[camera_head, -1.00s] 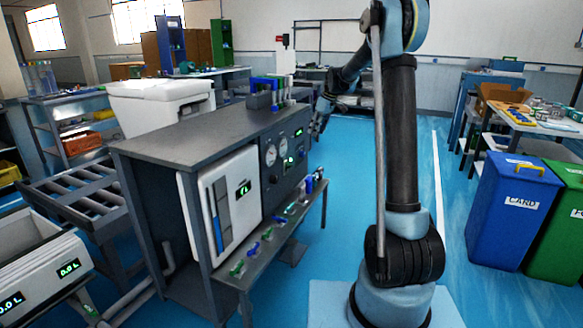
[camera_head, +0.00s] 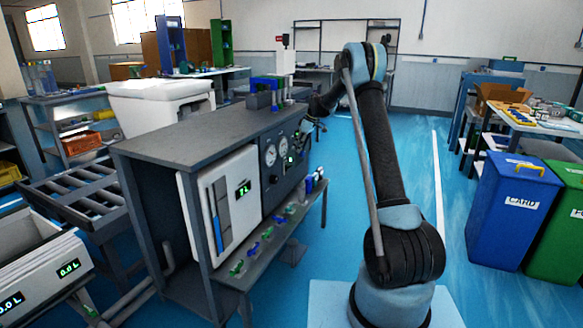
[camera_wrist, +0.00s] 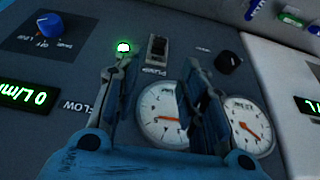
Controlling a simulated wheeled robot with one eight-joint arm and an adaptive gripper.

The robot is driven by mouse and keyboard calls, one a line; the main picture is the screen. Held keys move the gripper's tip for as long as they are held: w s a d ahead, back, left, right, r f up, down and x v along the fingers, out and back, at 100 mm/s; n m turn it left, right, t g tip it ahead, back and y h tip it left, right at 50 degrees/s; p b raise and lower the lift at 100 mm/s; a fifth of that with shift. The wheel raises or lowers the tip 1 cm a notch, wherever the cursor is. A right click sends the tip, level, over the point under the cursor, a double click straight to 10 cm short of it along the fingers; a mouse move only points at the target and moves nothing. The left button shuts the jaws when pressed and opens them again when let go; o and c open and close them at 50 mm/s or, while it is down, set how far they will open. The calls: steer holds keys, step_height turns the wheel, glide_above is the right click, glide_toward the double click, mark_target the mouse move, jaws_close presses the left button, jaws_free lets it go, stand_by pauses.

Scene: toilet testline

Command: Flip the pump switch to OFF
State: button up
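The pump switch (camera_wrist: 157,47) is a small dark rocker in a pale frame, above the PUMP label in the wrist view. A lit green lamp (camera_wrist: 123,47) sits to its left. My gripper (camera_wrist: 155,70) is open and empty, with its two fingers apart. The fingertips lie on either side of the switch's column in the picture, a little below it. The gap in depth to the panel is hard to judge. In the head view my gripper (camera_head: 313,126) is small and partly hidden near the far end of the dark panel (camera_head: 287,177). I cannot read the switch's position.
A blue knob (camera_wrist: 52,22), a black knob (camera_wrist: 229,62) and two dial gauges (camera_wrist: 162,115) surround the switch. A green flow display (camera_wrist: 24,97) is at left. In the head view, a shelf with small valves (camera_head: 240,278) juts below the panel.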

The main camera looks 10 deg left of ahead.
mark_target(291, 166)
steer(key=x, duration=1.2)
steer(key=shift+f, duration=0.4)
jaws_close()
